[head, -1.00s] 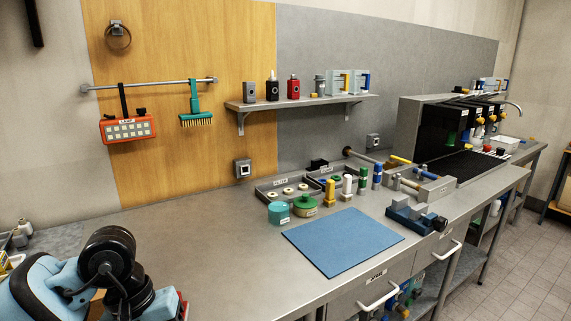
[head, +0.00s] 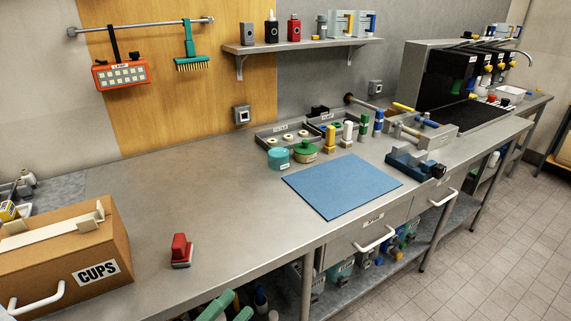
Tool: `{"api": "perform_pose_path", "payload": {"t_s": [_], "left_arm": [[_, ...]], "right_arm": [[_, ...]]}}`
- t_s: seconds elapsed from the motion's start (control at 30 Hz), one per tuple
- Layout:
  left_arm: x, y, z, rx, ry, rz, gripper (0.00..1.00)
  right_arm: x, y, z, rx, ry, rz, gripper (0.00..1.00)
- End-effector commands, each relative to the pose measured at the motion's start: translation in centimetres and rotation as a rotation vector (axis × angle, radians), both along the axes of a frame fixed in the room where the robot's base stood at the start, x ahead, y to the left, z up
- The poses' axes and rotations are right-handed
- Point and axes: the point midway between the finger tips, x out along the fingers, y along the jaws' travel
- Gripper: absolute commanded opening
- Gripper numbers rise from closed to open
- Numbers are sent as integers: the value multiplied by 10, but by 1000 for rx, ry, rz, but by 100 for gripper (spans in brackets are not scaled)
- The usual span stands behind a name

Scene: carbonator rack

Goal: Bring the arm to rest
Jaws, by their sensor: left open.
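I make out neither of my grippers in the head view, and no part of my arms shows clearly. The grey workbench (head: 150,210) lies open in front of me. A brown box labelled CUPS (head: 105,250) stands at its near left end, with a white handle on its front. A small red object with a grey base (head: 181,250) stands on the bench to the right of the box.
A blue mat (head: 340,187) lies mid-bench. Behind it are a teal tub (head: 278,158), a green pot (head: 306,152) and several coloured bottles. A blue vise (head: 412,162) sits right of the mat. Below are drawers and a loaded shelf. The left-middle bench top is clear.

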Motion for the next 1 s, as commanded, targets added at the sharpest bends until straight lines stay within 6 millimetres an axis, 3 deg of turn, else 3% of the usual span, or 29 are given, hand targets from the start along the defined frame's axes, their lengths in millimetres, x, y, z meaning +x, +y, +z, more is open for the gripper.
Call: {"api": "perform_pose_path", "payload": {"t_s": [0.03, 0.17, 0.3, 0.4, 0.5, 0.6, 0.7, 1.0], "left_arm": [[-4, 14, -29, -94, 180, 61, 65], [-25, 49, -102, -338, 606, 222, 65], [-72, 78, -175, -578, 989, 396, 65], [-112, 91, -216, -724, 1207, 516, 65], [-149, 100, -244, -841, 1369, 616, 65], [-176, 104, -261, -919, 1472, 688, 65], [-191, 106, -270, -961, 1525, 726, 65], [-195, 106, -272, -973, 1540, 737, 65]], "right_arm": [[0, 0, 0, 0, 0, 0, 36], [0, 0, 0, 0, 0, 0, 36], [0, 0, 0, 1, 0, -1, 36], [0, 1, 0, 1, 0, -1, 36], [0, 1, 0, 2, 0, -2, 36], [0, 1, 0, 2, 0, -2, 36], [0, 1, 0, 3, 1, -3, 36], [0, 1, 0, 3, 1, -3, 36]]}}
